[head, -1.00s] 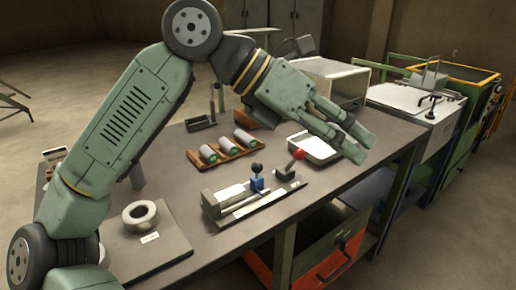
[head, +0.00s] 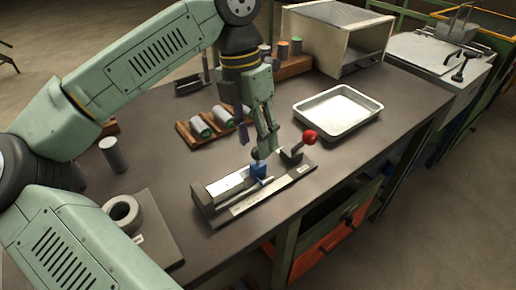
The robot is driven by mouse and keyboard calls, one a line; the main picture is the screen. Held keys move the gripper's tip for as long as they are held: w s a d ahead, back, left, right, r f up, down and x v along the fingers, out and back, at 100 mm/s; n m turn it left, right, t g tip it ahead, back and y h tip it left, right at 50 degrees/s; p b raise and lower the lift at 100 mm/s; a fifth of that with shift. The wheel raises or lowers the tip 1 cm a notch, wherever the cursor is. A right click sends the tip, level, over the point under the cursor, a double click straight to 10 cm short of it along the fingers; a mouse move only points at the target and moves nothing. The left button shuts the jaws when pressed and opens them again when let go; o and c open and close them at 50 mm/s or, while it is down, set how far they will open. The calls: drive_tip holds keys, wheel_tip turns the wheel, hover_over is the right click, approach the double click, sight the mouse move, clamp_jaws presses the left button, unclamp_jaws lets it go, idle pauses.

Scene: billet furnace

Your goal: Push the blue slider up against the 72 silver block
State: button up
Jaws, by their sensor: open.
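The small blue slider (head: 258,172) sits on the grey rail fixture (head: 268,199) on the bench, right of the silver block (head: 225,187). A short stretch of rail shows between slider and block. No number can be read on the block. My gripper (head: 263,151) points down just above and behind the slider, its fingers open. The slider's dark knob (head: 255,154) is close to the fingertips and partly hidden by them; I cannot tell whether they touch.
A red-knobbed lever (head: 309,137) stands at the fixture's right end. A wooden rack with grey cylinders (head: 200,127) stands behind the fixture. A plate with a ring (head: 123,212) is at left. The bench front edge is bare.

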sight(258, 163)
drive_tip(key=shift+s+d+f, duration=0.15)
drive_tip(key=shift+f, duration=0.9)
drive_tip(key=shift+s+d+f, duration=0.1)
drive_tip(key=shift+d+f, duration=0.05)
drive_tip(key=shift+f, duration=0.9)
drive_tip(key=shift+c, duration=0.3)
clamp_jaws()
